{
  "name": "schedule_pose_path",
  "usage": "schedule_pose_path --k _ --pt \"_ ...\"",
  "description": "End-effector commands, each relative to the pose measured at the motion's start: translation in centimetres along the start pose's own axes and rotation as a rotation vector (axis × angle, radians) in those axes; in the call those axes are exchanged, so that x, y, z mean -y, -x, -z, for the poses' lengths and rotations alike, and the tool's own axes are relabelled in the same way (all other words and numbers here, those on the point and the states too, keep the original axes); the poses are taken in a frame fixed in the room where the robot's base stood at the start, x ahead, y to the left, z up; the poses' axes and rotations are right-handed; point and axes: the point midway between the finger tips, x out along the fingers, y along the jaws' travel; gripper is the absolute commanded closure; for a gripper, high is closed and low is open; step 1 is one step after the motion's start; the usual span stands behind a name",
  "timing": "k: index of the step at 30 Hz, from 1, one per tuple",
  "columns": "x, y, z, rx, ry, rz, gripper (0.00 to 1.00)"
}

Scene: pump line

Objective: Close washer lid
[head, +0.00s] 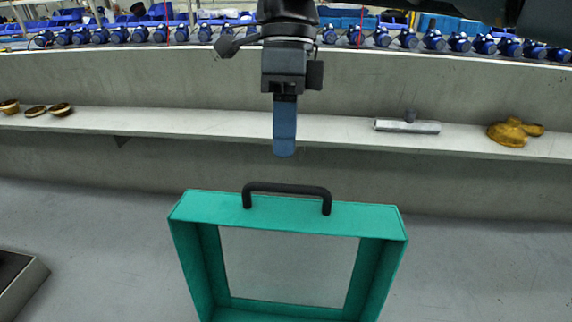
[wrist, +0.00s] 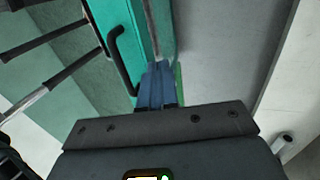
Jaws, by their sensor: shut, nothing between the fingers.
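The washer lid (head: 300,208) is a green box-like frame with a pale, see-through-looking panel. It stands raised in the lower middle of the head view, its bottom cut off by the picture edge. A black handle (head: 287,188) arches from its top edge. My gripper (head: 285,152) is shut and empty, its blue fingers pointing down, appearing just above the handle in the head view. In the wrist view, the fingers (wrist: 157,68) lie beside the green lid (wrist: 118,18), right of its black handle (wrist: 117,62). I cannot tell whether they touch the lid.
A grey ledge (head: 220,122) runs behind the lid, with brass bowls (head: 35,111) at left, a metal bar (head: 407,126) and a brass part (head: 508,133) at right. A row of blue pumps (head: 160,33) stands farther back. Grey floor (head: 480,260) is clear right of the lid.

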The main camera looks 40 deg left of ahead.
Motion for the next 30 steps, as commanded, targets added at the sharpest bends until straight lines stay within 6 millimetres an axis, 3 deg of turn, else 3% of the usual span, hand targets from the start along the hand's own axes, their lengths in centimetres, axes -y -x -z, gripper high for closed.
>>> schedule_pose_path --k 1,13,30 --pt "0.2 -1.5 0.1 0.000 0.000 -0.001 1.00" --pt "-3.4 -2.1 0.0 0.001 0.002 0.000 1.00" --pt "-3.7 -2.2 0.0 0.001 0.001 0.016 1.00"
